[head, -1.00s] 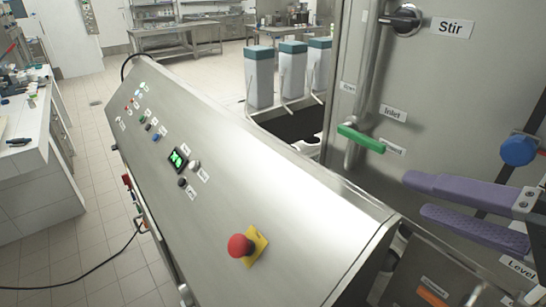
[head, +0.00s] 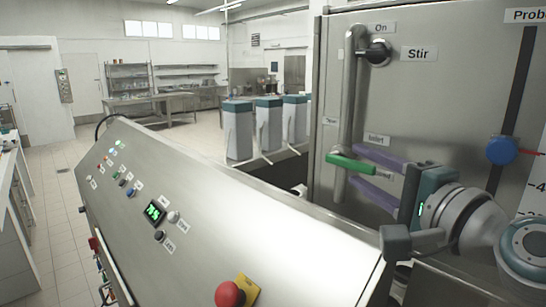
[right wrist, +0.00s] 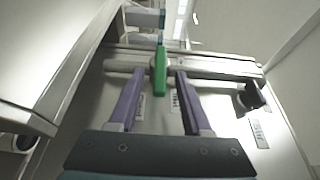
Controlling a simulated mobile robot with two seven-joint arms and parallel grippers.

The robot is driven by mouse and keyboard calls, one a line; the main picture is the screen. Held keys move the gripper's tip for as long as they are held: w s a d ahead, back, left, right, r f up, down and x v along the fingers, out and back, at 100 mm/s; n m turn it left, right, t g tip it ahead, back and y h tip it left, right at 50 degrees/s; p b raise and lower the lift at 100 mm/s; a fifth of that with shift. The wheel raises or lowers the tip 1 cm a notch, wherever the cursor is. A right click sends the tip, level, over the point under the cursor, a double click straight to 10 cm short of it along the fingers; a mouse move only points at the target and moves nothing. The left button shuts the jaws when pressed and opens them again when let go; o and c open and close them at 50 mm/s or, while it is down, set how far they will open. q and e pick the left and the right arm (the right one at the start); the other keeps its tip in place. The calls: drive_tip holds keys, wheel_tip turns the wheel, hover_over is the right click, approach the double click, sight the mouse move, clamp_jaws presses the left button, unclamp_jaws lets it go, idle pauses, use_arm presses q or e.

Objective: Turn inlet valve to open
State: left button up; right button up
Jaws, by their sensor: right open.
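The inlet valve has a green handle (head: 350,163) on a vertical steel pipe (head: 348,95) at the machine's front panel. The handle lies roughly level, crosswise to the pipe. My right gripper (head: 362,168) has long purple fingers and is open at the handle, one finger above and one below it in the head view. In the right wrist view the green handle (right wrist: 160,72) stands between the two fingertips (right wrist: 159,84), with a visible gap on both sides. The fingers partly cover the labels near the valve. My left gripper is not in view.
A sloped steel control panel (head: 200,215) with buttons and a red emergency stop (head: 229,294) fills the lower left. A black Stir knob (head: 378,52) sits above the valve, and a blue knob (head: 502,151) to the right. Several white bins with teal lids (head: 237,130) stand behind.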

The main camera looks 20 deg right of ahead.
drive_tip(key=shift+w, duration=0.65)
clamp_jaws()
idle(1.0)
